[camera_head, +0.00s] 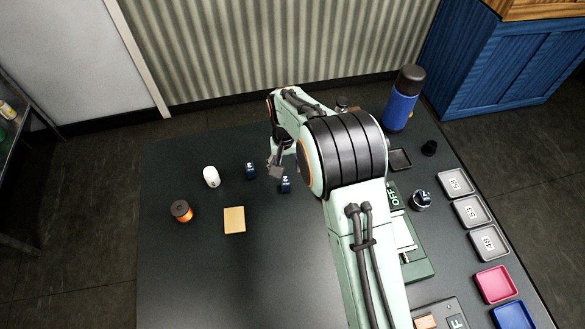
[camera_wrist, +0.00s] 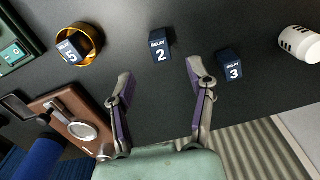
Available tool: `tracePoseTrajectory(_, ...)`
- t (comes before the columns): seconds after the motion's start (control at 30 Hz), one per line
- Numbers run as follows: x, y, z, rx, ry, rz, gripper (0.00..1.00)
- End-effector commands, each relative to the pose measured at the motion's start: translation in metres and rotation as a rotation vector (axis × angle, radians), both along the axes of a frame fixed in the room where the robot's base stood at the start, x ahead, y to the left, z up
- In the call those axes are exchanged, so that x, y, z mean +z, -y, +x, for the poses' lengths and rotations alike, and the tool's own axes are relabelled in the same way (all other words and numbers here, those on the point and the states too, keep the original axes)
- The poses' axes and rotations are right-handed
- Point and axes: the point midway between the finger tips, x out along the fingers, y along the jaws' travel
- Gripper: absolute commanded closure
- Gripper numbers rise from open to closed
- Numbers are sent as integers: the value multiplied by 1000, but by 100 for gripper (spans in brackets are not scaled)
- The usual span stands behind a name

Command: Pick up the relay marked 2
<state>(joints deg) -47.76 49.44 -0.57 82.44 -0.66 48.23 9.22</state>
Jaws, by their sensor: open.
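The relay marked 2, a small dark blue block with white lettering, sits on the dark table in the wrist view (camera_wrist: 160,47). It also shows in the head view (camera_head: 285,185), just left of my arm. My gripper (camera_wrist: 160,76) is open and empty, its two fingers spread apart. The relay lies just beyond the fingertips in the wrist view, roughly centred across the gap and apart from both. In the head view my gripper (camera_head: 275,170) is close to the relay, partly hidden by my arm.
A relay marked 3 (camera_wrist: 230,65) stands close by the right finger. A relay marked 5 (camera_wrist: 70,51) sits in a golden bowl (camera_wrist: 93,38). A blue bottle (camera_head: 401,106) stands behind.

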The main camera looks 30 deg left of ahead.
Motion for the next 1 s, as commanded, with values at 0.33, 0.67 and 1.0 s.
tracePoseTrajectory(0.33, -50, 0, -1, 2, -1, -1, 46)
tracePoseTrajectory(0.67, -63, 0, 0, 1, 2, 1, 46)
tracePoseTrajectory(1.0, -63, 0, 0, 1, 2, 1, 100)
